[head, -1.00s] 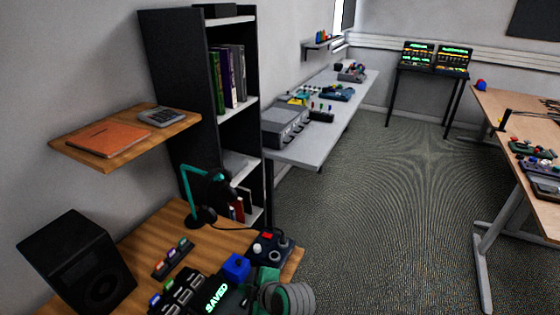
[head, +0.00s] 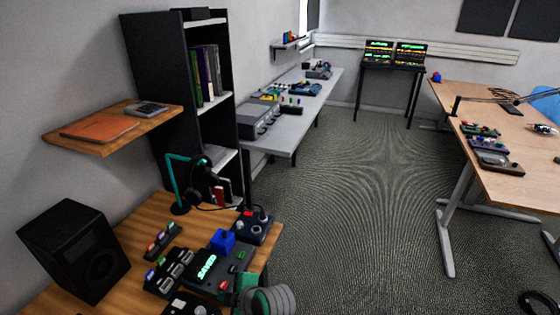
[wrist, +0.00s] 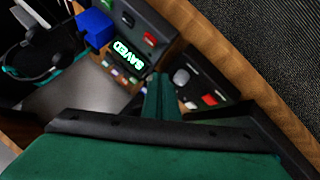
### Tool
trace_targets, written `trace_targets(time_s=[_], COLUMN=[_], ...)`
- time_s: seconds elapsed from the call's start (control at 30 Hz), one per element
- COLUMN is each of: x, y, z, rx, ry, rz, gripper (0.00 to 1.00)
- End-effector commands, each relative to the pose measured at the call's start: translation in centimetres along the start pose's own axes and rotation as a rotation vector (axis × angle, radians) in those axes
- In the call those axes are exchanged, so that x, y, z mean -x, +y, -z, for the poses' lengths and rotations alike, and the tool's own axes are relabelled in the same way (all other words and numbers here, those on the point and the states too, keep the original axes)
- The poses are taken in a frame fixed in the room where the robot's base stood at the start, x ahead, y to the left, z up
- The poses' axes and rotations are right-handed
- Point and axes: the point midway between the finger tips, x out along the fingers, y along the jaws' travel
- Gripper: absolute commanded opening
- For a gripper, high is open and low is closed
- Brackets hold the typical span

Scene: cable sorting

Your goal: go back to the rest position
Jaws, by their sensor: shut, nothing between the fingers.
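My gripper (wrist: 160,97) shows in the wrist view with its green fingers together and nothing between them. It is above the wooden desk, beside the dark console whose screen reads SAVED (wrist: 128,50). In the head view the console (head: 207,266) sits on the desk, and my green and grey arm part shows at the bottom edge; the fingertips cannot be made out there. A blue block (head: 222,240) is at the console's far edge and also shows in the wrist view (wrist: 94,27).
A black speaker (head: 75,250), headphones on a teal stand (head: 178,180) and a joystick box (head: 250,226) share the desk (head: 135,235). A shelf unit (head: 165,110) stands behind. Carpet (head: 370,200) is clear between this desk and the right-hand table (head: 520,180).

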Motion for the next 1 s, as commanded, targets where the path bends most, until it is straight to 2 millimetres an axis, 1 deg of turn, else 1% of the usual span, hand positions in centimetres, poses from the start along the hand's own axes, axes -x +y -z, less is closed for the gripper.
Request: trace_targets(time_s=[0.07,0.33,0.57,0.67,0.77,0.87,1.0], x=[-0.1,-1.0,-1.6,-1.8,-1.8,-1.3,-0.1], y=[-0.2,-2.0,-4.2,-5.6,-7.5,-9.8,-12.9], z=[0.0,-1.2,-2.6,-3.5,-4.7,-6.2,-7.9], rx=[-0.008,-0.122,-0.251,-0.326,-0.422,-0.532,-0.671], ry=[0.000,-0.011,-0.025,-0.035,-0.048,-0.062,-0.079], rz=[-0.002,-0.056,-0.123,-0.162,-0.216,-0.285,-0.387], gripper=[0.00,0.00,0.00,0.00,0.00,0.00,0.00])
